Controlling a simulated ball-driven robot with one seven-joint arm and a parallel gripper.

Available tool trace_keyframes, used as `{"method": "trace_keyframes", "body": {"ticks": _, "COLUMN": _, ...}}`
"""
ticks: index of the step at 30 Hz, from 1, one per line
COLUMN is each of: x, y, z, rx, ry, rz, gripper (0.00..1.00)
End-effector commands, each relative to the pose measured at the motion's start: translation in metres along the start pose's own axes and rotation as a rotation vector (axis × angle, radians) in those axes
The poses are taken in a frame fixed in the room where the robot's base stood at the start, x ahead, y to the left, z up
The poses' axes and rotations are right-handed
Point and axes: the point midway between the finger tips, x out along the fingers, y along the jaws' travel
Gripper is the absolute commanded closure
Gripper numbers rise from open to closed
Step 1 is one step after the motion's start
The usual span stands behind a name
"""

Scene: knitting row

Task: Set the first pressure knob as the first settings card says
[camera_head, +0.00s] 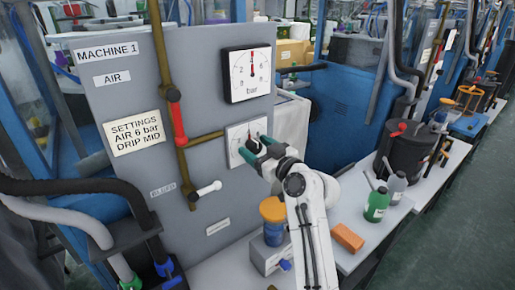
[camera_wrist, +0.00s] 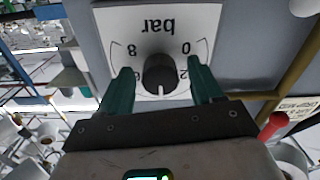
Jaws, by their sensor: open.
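The settings card (camera_head: 133,133) on the grey panel reads "AIR 6 bar, DRIP MID". The pressure knob (camera_wrist: 160,73) is dark and round on a white dial plate (camera_wrist: 120,25) marked in bar. In the wrist view the plate appears upside down. The knob's white mark points down there, between 2 and a partly hidden figure. My gripper (camera_head: 256,147) is open at the plate. In the wrist view its green fingers (camera_wrist: 162,80) stand on either side of the knob, with small gaps visible. A gauge (camera_head: 249,73) above has its needle pointing nearly straight up.
A brown pipe with a red lever (camera_head: 179,124) and a white-handled valve (camera_head: 207,190) lie left of the dial.

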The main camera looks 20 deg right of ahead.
Motion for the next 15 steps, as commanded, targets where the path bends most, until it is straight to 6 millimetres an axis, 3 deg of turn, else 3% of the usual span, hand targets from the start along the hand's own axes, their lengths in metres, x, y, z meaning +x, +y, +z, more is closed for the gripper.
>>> {"method": "trace_keyframes", "body": {"ticks": 2, "x": -0.0002, "y": 0.0, "z": 0.0001, "rx": 0.0, "ry": 0.0, "rz": 0.0, "gripper": 0.35}}
{"method": "trace_keyframes", "body": {"ticks": 15, "x": -0.0004, "y": -0.0001, "z": 0.0003, "rx": 0.0, "ry": -0.001, "rz": 0.0, "gripper": 0.76}}
